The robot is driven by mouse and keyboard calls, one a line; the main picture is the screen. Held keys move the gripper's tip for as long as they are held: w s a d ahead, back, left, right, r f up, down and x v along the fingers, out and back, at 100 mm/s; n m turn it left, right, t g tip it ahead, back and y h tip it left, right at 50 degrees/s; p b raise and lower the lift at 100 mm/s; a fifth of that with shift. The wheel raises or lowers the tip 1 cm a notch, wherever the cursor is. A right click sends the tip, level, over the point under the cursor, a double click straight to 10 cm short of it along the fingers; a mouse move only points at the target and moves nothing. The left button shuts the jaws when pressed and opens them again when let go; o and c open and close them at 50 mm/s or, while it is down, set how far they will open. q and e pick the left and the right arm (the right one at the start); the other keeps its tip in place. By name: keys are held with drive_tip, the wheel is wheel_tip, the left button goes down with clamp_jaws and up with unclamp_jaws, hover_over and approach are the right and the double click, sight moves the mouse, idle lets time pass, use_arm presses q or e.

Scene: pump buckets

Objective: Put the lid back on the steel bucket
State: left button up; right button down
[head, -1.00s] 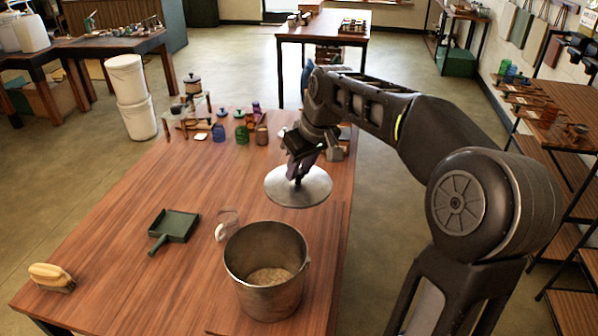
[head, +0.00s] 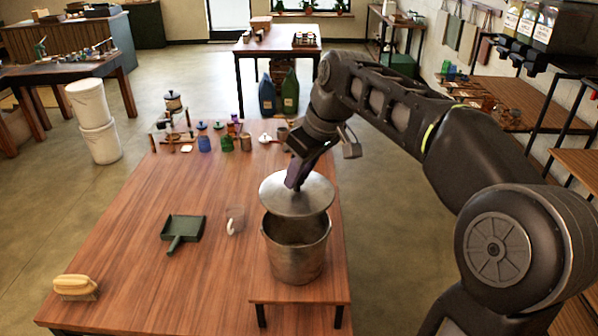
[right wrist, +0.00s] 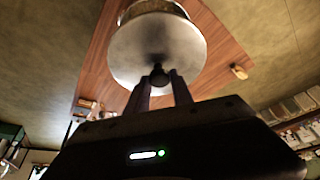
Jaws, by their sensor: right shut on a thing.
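The steel bucket (head: 297,255) stands upright at the front right of the wooden table. The round steel lid (head: 298,203) is over the far part of its mouth, slightly tilted, and the near rim and dark inside still show. I cannot tell whether lid and rim touch. My right gripper (head: 293,184) is shut on the lid's knob from above. In the right wrist view the fingers (right wrist: 159,88) close on the dark knob (right wrist: 158,76), with the lid (right wrist: 155,48) beyond and part of the bucket (right wrist: 152,8) behind it. My left gripper is not in view.
Several jars (head: 226,142) and a small rack stand at the far edge.

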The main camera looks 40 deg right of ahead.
sight(301, 193)
drive_tip(key=shift+a, duration=0.25)
drive_tip(key=shift+d+f+b, duration=0.1)
drive_tip(key=shift+f+b, duration=2.55)
drive_tip(key=shift+f, duration=0.5)
drive_tip(key=shift+f+b, duration=0.5)
drive_tip(key=shift+f, duration=0.15)
drive_tip(key=c, duration=1)
unclamp_jaws()
drive_tip(key=shift+c, duration=0.2)
drive_tip(key=shift+o, duration=0.2)
drive_tip(key=o, duration=0.4)
drive_tip(key=shift+o, duration=0.2)
